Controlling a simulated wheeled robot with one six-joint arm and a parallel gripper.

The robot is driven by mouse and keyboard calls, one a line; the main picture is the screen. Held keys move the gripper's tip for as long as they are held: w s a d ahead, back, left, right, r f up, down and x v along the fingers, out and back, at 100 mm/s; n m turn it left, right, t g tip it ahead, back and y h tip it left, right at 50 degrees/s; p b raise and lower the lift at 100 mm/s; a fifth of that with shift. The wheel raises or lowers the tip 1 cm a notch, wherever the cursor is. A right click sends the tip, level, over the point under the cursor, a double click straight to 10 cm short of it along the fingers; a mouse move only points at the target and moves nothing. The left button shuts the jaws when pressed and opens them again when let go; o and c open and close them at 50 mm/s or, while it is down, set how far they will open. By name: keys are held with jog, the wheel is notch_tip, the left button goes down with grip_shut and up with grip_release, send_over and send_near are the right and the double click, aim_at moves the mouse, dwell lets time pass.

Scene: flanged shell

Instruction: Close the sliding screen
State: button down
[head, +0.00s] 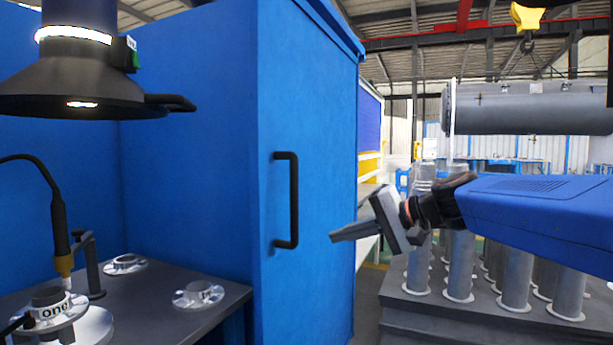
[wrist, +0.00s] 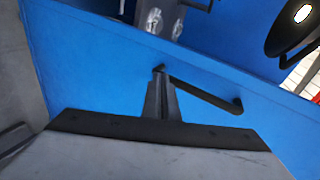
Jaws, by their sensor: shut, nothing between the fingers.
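The sliding screen (head: 312,130) is a tall blue panel with a black vertical bar handle (head: 287,200), in the middle of the head view. The bench to its left is uncovered. My gripper (head: 333,237) is shut and empty, to the right of the handle's lower end, with a gap between them in the head view. In the wrist view the closed fingers (wrist: 160,75) point at the blue panel (wrist: 90,70), and their tips overlap one end of the handle (wrist: 205,92). I cannot tell whether they touch it.
The grey bench (head: 150,300) holds several metal flanges (head: 198,294) and a black cable tool (head: 58,215). A dark lamp hood (head: 80,85) hangs above it. Grey upright cylinders (head: 515,275) stand on a platform at the right, behind my arm.

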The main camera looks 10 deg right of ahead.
jog(key=w+d+r+m+t+y, duration=0.2)
jog(key=w+r+t+y, duration=0.1)
jog(key=w+r, duration=0.9)
jog(key=w+a, duration=0.1)
jog(key=a, duration=0.8)
jog(key=shift+w+r, duration=0.25)
jog(key=shift+r, duration=0.15)
jog(key=shift+s, duration=0.1)
